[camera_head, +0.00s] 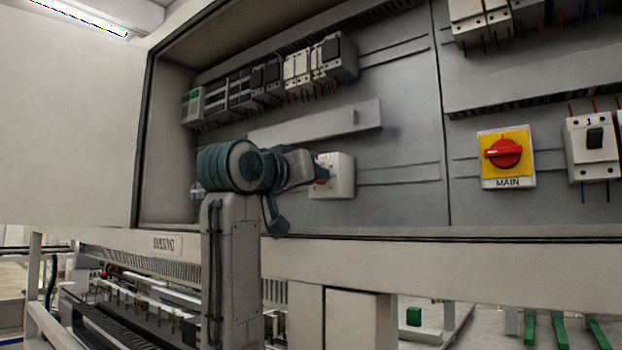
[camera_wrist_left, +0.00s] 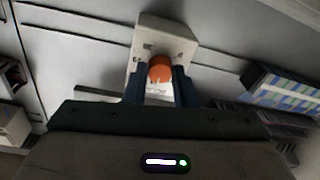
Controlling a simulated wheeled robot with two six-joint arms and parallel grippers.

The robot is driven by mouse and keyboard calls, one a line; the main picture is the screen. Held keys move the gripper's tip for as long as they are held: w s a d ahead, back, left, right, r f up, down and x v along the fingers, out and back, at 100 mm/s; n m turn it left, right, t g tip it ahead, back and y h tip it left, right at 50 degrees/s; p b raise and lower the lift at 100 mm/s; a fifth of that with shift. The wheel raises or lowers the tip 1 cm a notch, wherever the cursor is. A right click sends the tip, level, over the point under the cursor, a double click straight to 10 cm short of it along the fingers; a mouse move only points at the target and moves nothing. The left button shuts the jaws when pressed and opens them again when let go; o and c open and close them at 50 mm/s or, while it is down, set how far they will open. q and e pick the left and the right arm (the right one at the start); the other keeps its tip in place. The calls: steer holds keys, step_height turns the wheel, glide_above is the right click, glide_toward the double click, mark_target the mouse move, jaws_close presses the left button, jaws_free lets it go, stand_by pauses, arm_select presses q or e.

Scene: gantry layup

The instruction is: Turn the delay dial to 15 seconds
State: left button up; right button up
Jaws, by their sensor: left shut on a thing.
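The delay relay (camera_head: 343,176) is a pale box on the grey back panel of the cabinet, and its orange dial shows only partly past my gripper. In the left wrist view the orange dial (camera_wrist_left: 160,69) sits on the pale relay face (camera_wrist_left: 164,34), between the two dark fingers. My left gripper (camera_head: 316,174) reaches in from the left and is shut on the dial. The marks around the dial are too small to read, so its setting cannot be told. My right gripper is in neither view.
A row of terminal blocks and breakers (camera_head: 268,80) runs above the relay. A grey trunking strip (camera_head: 315,122) lies just over it. To the right is a red MAIN switch (camera_head: 503,153) on a yellow plate, with a numbered breaker (camera_head: 592,147) beyond it. The cabinet's lower edge runs below.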

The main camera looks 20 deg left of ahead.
arm_select(q)
steer(key=o, duration=1)
steer(key=shift+s+a+f+b, duration=0.15)
steer(key=shift+s+a+b, duration=0.05)
steer(key=shift+s+b, duration=0.3)
steer(key=b+v, duration=0.4)
steer(key=v, duration=0.5)
steer(key=shift+s+b, duration=0.4)
steer(key=shift+a, duration=0.1)
